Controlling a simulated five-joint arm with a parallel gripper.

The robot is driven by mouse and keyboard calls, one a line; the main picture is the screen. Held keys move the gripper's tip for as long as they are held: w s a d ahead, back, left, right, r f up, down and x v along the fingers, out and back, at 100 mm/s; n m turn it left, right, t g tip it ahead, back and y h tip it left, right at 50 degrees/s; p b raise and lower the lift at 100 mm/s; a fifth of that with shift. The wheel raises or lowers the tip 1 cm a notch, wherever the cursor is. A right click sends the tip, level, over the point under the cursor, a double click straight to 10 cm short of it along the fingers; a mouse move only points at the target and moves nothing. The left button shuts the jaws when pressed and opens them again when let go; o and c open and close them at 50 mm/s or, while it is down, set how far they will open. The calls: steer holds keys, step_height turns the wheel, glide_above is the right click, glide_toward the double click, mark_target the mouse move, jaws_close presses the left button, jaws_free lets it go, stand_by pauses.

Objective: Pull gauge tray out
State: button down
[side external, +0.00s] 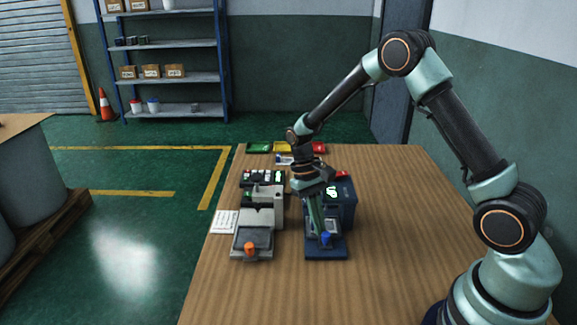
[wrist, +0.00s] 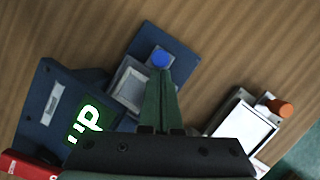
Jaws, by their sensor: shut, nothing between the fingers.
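A dark blue instrument (side external: 347,212) with a lit green and white display (wrist: 87,122) stands on the table. A blue tray (side external: 313,252) with a pale square recess (wrist: 131,84) lies at its front and carries a blue knob (side external: 326,239). The knob also shows in the wrist view (wrist: 161,57). My gripper (side external: 320,232) points down over this tray, fingers together and empty. In the wrist view its fingertips (wrist: 161,72) appear right beside the knob; whether they touch it I cannot tell. No label here tells me which tray is the gauge tray.
Left of it, a pale grey instrument (side external: 266,204) has a grey tray (side external: 241,246) with an orange knob (side external: 249,248). A white printed sheet (side external: 224,222) lies beside it. Green, yellow and red bins (side external: 258,148) line the back edge. The table's right side is clear.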

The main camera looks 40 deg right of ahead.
steer(key=v, duration=0.8)
steer(key=shift+w+d+r, duration=0.1)
steer(key=shift+d+r, duration=0.25)
steer(key=c, duration=1.4)
jaws_free()
steer(key=shift+w+r, duration=0.1)
steer(key=shift+r, duration=0.25)
steer(key=o, duration=0.5)
steer(key=shift+r, duration=0.25)
steer(key=shift+o, duration=1.1)
steer(key=shift+r, duration=0.25)
steer(key=s+a+r+m+t, duration=0.1)
steer(key=s+r+m+t, duration=0.1)
steer(key=s+m+t, duration=0.3)
steer(key=shift+n+g, duration=0.3)
steer(key=shift+n, duration=0.3)
steer(key=f, duration=0.8)
steer(key=s+f, duration=0.1)
steer(key=f, duration=0.3)
steer(key=shift+s+a, duration=0.1)
steer(key=shift+a, duration=0.15)
